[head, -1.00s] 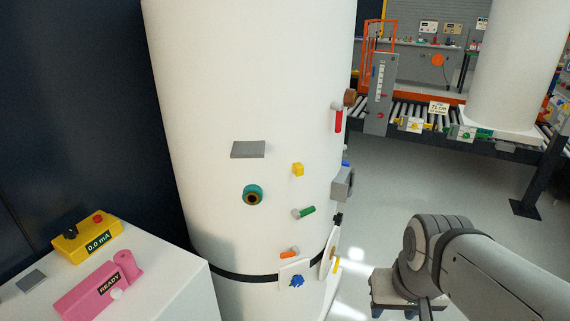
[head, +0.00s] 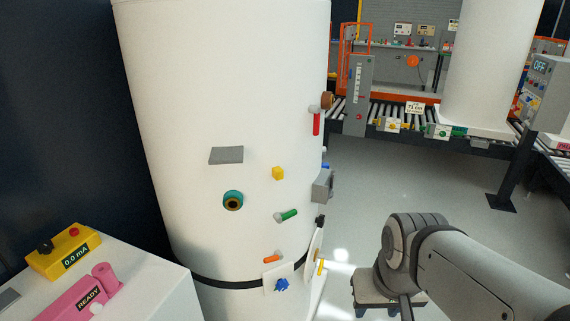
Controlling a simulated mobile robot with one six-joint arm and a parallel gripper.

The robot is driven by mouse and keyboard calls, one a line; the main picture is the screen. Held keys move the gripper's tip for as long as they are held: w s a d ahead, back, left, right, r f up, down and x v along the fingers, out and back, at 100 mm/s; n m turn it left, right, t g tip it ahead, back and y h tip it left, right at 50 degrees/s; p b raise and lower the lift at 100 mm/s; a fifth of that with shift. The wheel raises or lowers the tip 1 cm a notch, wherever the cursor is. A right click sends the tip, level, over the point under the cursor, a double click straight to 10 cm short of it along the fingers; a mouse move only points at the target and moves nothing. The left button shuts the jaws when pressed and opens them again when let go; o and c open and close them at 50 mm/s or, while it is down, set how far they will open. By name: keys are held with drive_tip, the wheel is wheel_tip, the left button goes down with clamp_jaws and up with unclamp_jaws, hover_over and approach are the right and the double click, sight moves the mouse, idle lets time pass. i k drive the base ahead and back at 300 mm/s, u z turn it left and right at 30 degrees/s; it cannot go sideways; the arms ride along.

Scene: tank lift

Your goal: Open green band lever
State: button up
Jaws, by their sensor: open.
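The green lever (head: 288,215) is a short green handle on a pale round hub, on the right half of the tall white tank (head: 220,80). It points right and slightly up. My gripper (head: 376,308) is at the bottom, right of the tank and lower than the lever, clearly apart from it in the picture. Its jaws are open, with nothing seen between them. The fingertips are small and partly out of clear sight below the wrist.
A red lever (head: 316,123) is higher. A bench (head: 150,295) stands left; open floor (head: 400,180) lies right.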

sight(279, 218)
drive_tip(key=u, duration=0.4)
drive_tip(key=k, duration=1.35)
drive_tip(key=z, duration=0.3)
drive_tip(key=i, duration=1)
drive_tip(key=z, duration=0.1)
